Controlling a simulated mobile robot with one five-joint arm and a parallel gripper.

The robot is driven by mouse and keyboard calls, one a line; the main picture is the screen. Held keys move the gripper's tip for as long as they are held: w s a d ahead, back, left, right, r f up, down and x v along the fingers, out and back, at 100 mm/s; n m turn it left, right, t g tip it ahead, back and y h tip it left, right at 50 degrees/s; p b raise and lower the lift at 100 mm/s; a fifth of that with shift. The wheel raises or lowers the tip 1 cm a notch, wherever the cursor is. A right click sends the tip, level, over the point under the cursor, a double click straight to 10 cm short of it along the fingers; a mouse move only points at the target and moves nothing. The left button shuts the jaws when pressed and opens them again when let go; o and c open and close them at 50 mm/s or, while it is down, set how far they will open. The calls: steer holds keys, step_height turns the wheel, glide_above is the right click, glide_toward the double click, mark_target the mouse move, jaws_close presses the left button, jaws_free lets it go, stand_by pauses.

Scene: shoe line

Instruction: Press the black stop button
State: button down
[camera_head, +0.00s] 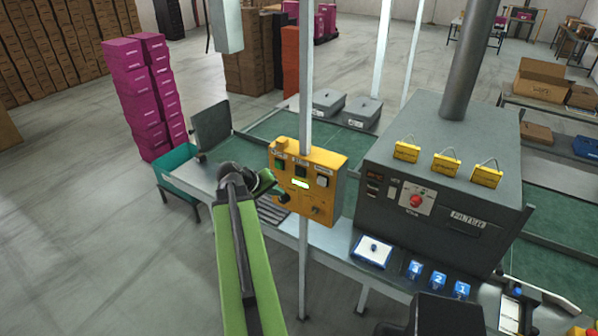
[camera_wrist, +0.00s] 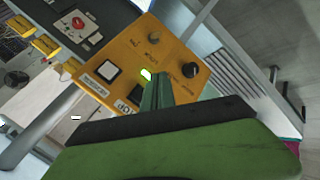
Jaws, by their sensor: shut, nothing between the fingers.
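The yellow control box (camera_head: 337,178) is mounted on a pale post and also shows in the wrist view (camera_wrist: 120,47). In the wrist view the black button (camera_wrist: 130,91) is partly hidden by my fingers. A white button (camera_head: 322,181) is to its right.
Round knobs (camera_wrist: 188,70) protrude from the box's face. A grey machine with a red button (camera_head: 415,201) and yellow padlock-like tags (camera_head: 446,164) stands to the right. A bench (camera_head: 340,259) runs below.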

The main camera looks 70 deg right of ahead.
glide_toward(299, 177)
steer(key=shift+s+d+f, duration=0.75)
steer(key=shift+d+f, duration=0.35)
steer(key=shift+f, duration=1.3)
steer(key=shift+d, duration=0.15)
steer(key=shift+s+d, duration=0.1)
steer(key=shift+d, duration=0.2)
steer(key=shift+s+d, duration=0.1)
steer(key=shift+d, duration=0.4)
stand_by(0.9)
steer(key=shift+a, duration=0.95)
steer(key=shift+w, duration=0.25)
